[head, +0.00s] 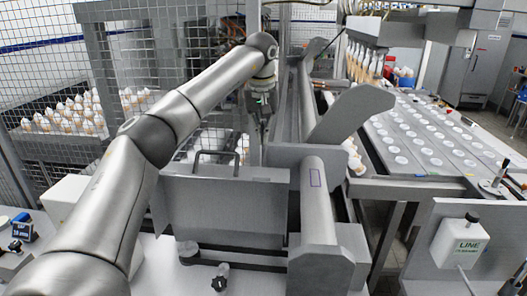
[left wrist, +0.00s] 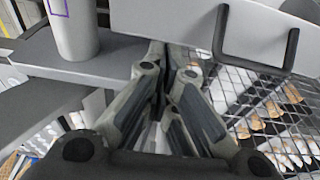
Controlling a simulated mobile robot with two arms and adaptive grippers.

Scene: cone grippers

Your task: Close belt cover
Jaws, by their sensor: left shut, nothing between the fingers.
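The belt cover appears to be the grey metal panel (head: 215,212) with a dark bar handle (head: 216,154) on its upper edge, at the centre of the head view. In the left wrist view the panel (left wrist: 170,25) crosses the top, with the handle (left wrist: 256,62) at the right. My left gripper (head: 262,118) is beyond the panel in the head view, right of the handle. It is shut and empty, pointing down. In the left wrist view its fingertips (left wrist: 158,60) are together just below the panel's edge, left of the handle and apart from it. My right gripper is not in view.
A grey roller (head: 318,200) stands right of the panel. A slanted grey plate (head: 350,113) rises behind it. A table of white discs (head: 420,140) is at the right. Wire mesh (head: 130,60) and trays of cones (head: 65,115) are at the left.

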